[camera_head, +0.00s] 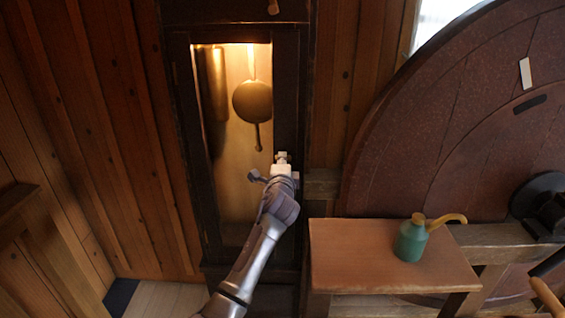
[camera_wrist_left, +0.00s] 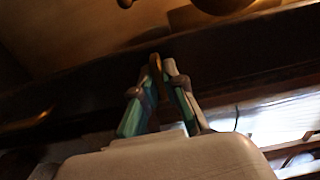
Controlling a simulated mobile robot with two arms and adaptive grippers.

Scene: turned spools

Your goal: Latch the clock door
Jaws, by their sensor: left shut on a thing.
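The tall dark clock door (camera_head: 287,95) stands in the middle of the head view, its frame around a lit opening with the round pendulum (camera_head: 252,102) behind. The door looks flush with its case, but I cannot tell whether a small gap is there. My left gripper (camera_head: 283,157) is at the door's right stile, about midway up. In the left wrist view my left gripper (camera_wrist_left: 158,72) is shut on a small brownish latch piece (camera_wrist_left: 155,64) standing out from the dark wood. The fingers hide most of the latch in the head view. My right gripper is out of view.
A wooden stand (camera_head: 385,265) at the lower right holds a green oil can (camera_head: 411,240) with a curved spout. A large reddish wheel (camera_head: 440,130) fills the right side. Plank walls (camera_head: 100,120) flank the clock. A small knob (camera_head: 273,7) shows above the opening.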

